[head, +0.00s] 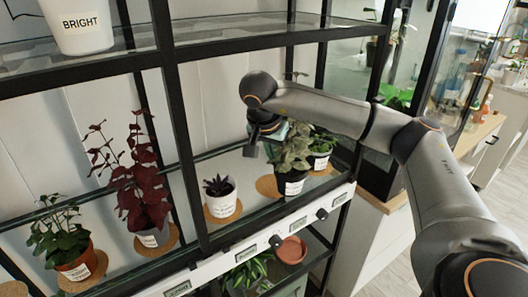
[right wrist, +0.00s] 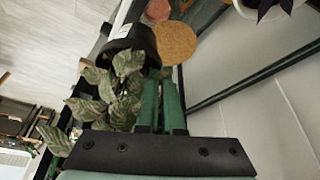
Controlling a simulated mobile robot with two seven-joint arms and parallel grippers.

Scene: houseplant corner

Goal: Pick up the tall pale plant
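The tall pale plant (head: 292,148) has pale mottled leaves and a black pot with a white label. It stands at the right part of the middle shelf, its pot to the right of a cork coaster (head: 267,187). My right gripper (head: 262,142) is at the plant's left side. In the right wrist view its green fingers (right wrist: 161,92) are close together, with nothing clear between them. The plant's leaves (right wrist: 118,90) lie left of the fingers, and its dark pot (right wrist: 132,40) is just beyond the tips. Whether the fingers touch the plant is unclear. My left gripper is out of view.
A leafy plant (head: 321,143) stands close behind on the right. A small dark plant in a white pot (head: 222,203), a dark red plant (head: 145,190) and a green plant (head: 60,232) stand leftward. Black shelf posts (head: 172,110) and the labelled front rail (head: 245,252) bound the space.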

